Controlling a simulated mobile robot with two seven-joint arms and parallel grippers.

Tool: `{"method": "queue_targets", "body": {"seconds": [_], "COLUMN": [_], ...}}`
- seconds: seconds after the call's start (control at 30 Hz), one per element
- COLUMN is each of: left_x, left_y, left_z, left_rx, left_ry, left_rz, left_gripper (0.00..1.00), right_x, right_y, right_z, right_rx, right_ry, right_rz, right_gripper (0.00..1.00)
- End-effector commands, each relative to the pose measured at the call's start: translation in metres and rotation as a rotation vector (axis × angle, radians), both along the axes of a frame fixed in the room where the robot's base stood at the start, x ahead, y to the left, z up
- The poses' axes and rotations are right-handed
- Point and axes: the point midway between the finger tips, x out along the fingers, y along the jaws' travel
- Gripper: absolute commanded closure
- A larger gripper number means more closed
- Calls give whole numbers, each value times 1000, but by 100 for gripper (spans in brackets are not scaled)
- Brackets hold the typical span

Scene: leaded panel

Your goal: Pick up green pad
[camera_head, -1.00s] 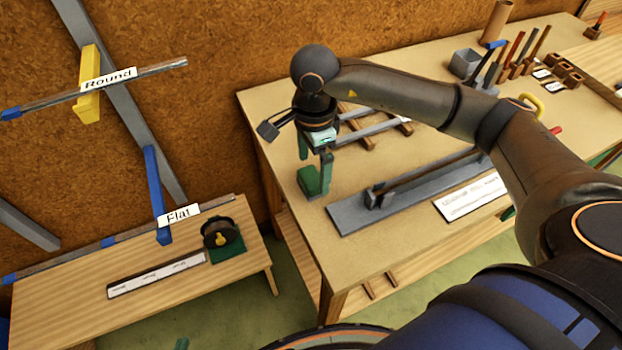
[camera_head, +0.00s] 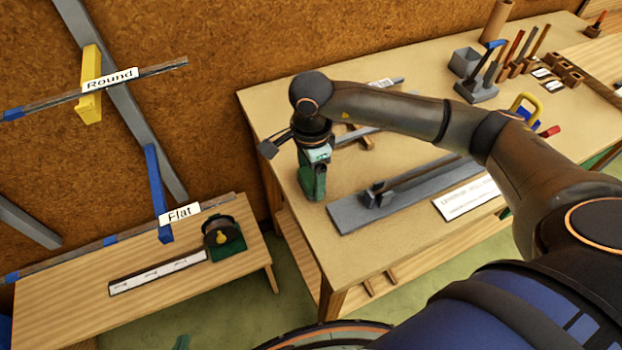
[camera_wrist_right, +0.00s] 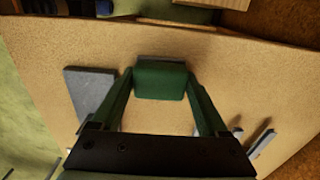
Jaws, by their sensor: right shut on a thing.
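The green pad (camera_head: 313,187) is a small dark green block at the left end of the large workbench (camera_head: 345,265). My right gripper (camera_head: 312,180) comes down on it from above, and its green fingers partly hide it in the head view. In the right wrist view the pad (camera_wrist_right: 160,82) sits between the two fingertips, with a finger against each side, so the gripper is shut on it. The pad is at or very near the bench top; I cannot tell whether it touches. Only a small green tip of my left gripper (camera_head: 182,342) shows at the bottom edge.
A grey metal bar (camera_head: 350,214) and a white label (camera_head: 465,196) lie right of the pad. Tools stand in a grey block (camera_head: 476,90) at the back. A lower side table (camera_head: 60,310) at left holds a dark round item on a green base (camera_head: 222,238).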

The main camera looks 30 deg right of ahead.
Motion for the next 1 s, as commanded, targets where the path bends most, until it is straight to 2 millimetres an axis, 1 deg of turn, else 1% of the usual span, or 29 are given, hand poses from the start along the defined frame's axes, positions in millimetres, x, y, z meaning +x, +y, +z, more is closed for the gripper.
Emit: {"method": "queue_targets", "body": {"seconds": [0.03,0.23,0.27,0.53,0.67,0.77,0.83,1.0], "left_x": [0,0,0,0,0,0,0,0], "left_y": [0,0,0,0,0,0,0,0], "left_z": [0,0,0,-1,-3,-7,-10,-11], "left_rx": [0,0,0,0,0,0,0,0], "left_ry": [0,0,0,0,0,0,0,0], "left_rz": [0,0,0,0,0,0,0,0], "left_gripper": [100,100,100,100,100,100,100,100], "right_x": [0,0,0,0,1,1,2,-17], "right_y": [0,0,0,0,0,0,0,23], "right_z": [0,0,0,2,9,21,33,65], "right_rx": [0,0,0,0,-1,0,1,3], "right_ry": [-1,-1,-1,-2,-4,-6,-8,-7], "right_rz": [0,0,0,0,0,0,0,7], "right_gripper": [55,78,79,79,79,79,79,79]}}
